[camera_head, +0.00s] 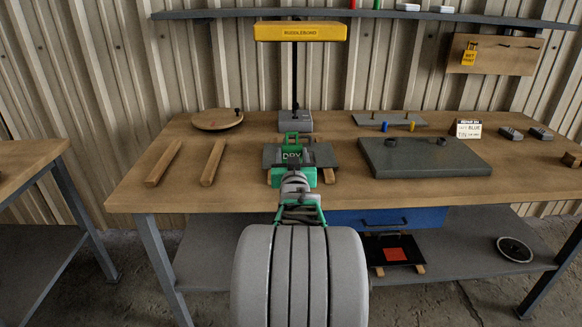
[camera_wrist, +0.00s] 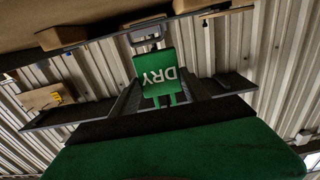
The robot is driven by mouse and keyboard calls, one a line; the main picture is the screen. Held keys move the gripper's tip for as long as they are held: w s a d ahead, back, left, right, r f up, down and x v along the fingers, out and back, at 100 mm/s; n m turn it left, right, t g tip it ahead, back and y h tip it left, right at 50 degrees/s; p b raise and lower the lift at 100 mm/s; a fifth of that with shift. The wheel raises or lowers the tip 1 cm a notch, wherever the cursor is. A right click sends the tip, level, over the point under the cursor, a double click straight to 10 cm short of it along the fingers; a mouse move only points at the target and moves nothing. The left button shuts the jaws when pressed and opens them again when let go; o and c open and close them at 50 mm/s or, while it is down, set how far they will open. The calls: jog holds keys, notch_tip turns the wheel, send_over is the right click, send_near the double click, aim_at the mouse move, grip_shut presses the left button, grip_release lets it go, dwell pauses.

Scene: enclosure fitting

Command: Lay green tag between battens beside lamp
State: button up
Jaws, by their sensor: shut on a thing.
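The green tag (camera_head: 291,154) reads DRY and has a loop at its top. My gripper (camera_head: 292,168) is shut on it and holds it upright in front of the lamp base (camera_head: 297,121). The tag also shows large in the wrist view (camera_wrist: 156,66), between my fingers. The lamp has a yellow hood (camera_head: 300,32) on a dark post. Two bare wooden battens (camera_head: 163,163) (camera_head: 213,162) lie apart at the left, with clear tabletop between them. A dark grey plate (camera_head: 325,155) shows behind the tag, with a wood end (camera_head: 328,176) below it; my gripper hides its middle.
A round wooden board (camera_head: 217,119) lies behind the battens. A large grey slab (camera_head: 425,157) is at right, with a smaller plate (camera_head: 390,120) behind it. A white sign (camera_head: 466,129) and small blocks stand farther right. A shelf (camera_head: 390,15) runs above the workbench (camera_head: 130,193).

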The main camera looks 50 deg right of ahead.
notch_tip(320, 180, down, 3)
jog(key=shift+w+f, duration=0.15)
jog(key=shift+f, duration=0.05)
jog(key=shift+f+b, duration=0.35)
jog(key=shift+b, duration=0.25)
jog(key=shift+f+b, duration=0.25)
jog(key=shift+b, duration=0.15)
jog(key=o, duration=1.3)
jog(key=shift+r, duration=0.15)
